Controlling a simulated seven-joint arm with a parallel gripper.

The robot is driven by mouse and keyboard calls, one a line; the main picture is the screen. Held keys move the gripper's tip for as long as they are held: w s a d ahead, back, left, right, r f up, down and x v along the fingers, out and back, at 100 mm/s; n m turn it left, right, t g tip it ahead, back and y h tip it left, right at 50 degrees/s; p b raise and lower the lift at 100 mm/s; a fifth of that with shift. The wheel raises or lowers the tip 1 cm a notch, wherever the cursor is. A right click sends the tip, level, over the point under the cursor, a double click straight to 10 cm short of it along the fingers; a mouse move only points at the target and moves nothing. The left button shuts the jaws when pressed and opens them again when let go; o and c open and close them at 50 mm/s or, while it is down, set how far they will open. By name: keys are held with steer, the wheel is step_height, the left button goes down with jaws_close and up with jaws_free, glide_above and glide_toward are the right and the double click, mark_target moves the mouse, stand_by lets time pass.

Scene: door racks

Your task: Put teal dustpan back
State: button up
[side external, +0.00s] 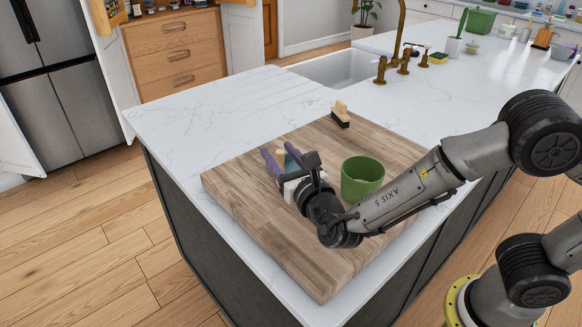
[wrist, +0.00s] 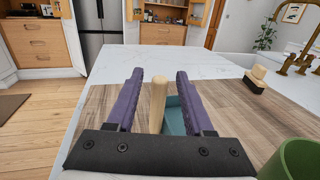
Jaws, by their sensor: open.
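The teal dustpan (wrist: 176,116) lies on the wooden board, its teal pan showing between and below my fingers in the wrist view. Its pale wooden handle (wrist: 158,104) points up between the two purple fingers. My gripper (wrist: 158,88) is open, with one finger on each side of the handle and visible gaps to both. In the side view my gripper (side external: 281,160) is low over the board, and the dustpan (side external: 291,153) is mostly hidden behind the fingers.
A green pot (side external: 362,180) stands on the wooden board (side external: 240,195), right of my gripper. A wooden-handled brush (side external: 341,114) stands at the board's far edge. The sink (side external: 340,68) and brass taps (side external: 392,66) lie beyond. White counter (side external: 210,115) to the left is clear.

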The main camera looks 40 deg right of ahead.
steer(key=v, duration=1.2)
steer(key=shift+w+d, duration=0.1)
